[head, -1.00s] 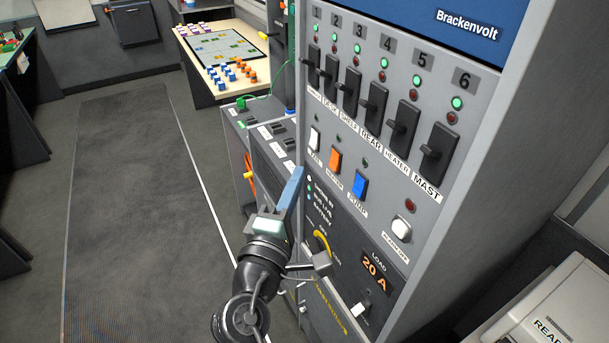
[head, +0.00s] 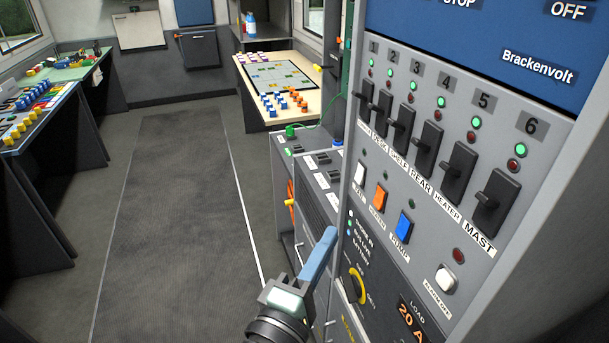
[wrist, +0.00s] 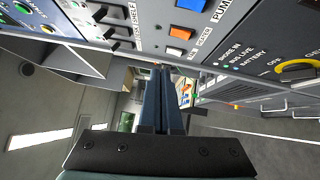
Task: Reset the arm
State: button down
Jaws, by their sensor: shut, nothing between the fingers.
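My gripper (head: 318,255) is in the lower middle of the head view, in front of the lower left part of the grey switch panel (head: 446,206). Its blue fingers are together with nothing between them. In the wrist view the shut fingers (wrist: 169,92) point away from the camera, with the panel's orange button (wrist: 183,34) and white button (wrist: 174,51) beyond and above them. I cannot tell the exact gap between the fingertips and the panel; no contact shows.
The panel has black breaker levers (head: 427,148), a yellow-ringed knob (head: 357,285) and a blue button (head: 403,227). A low grey console (head: 310,178) stands behind my gripper. A table with a map board (head: 285,75) is farther back. The floor mat (head: 170,210) to the left is clear.

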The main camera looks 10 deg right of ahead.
jog(key=a+r+m+t+y, duration=0.25)
jog(key=r+m, duration=0.25)
jog(key=r, duration=0.7)
jog(key=a+r+m+t+y, duration=0.15)
jog(key=r+m+t, duration=0.25)
jog(key=r, duration=0.7)
jog(key=s+a+r+m+t+y, duration=0.1)
jog(key=s+a+r+t+y, duration=0.1)
jog(key=r, duration=0.5)
jog(key=s+a+r+m+t+y, duration=0.1)
jog(key=s+r+m+t+y, duration=0.1)
jog(key=s+r, duration=0.5)
jog(key=r+t+y, duration=0.1)
jog(key=y, duration=0.1)
jog(key=shift+a+y, duration=0.3)
jog(key=shift+a, duration=0.05)
